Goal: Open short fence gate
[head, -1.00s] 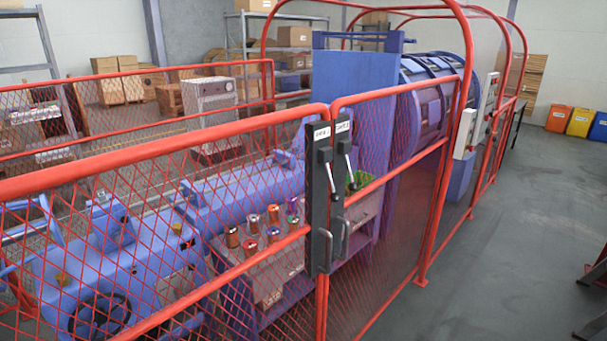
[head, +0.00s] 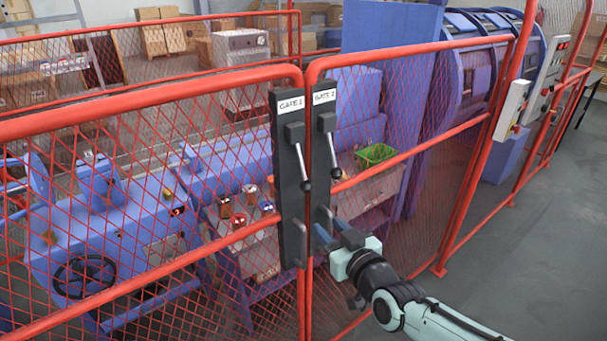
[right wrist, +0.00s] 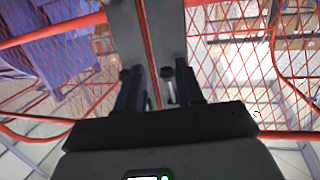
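The fence has two red mesh gate panels meeting side by side, labelled GATE 1 (head: 291,104) and GATE 2 (head: 324,97). The GATE 2 panel (head: 425,150), on the right, is the shorter; both look closed. Each dark latch plate has a lever with a ball end hanging down, such as the GATE 2 lever (head: 332,158), and a pull handle below. My right gripper (head: 334,234) is at the GATE 2 pull handle (head: 322,216). In the right wrist view, its fingers (right wrist: 160,92) stand apart with a handle part between them; contact is unclear. My left gripper is out of view.
Behind the mesh stand the blue strander machine (head: 230,175), several spools and a green bin (head: 374,154). A red post and white control boxes (head: 511,110) stand right of GATE 2. Grey floor (head: 540,240) is clear at the right.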

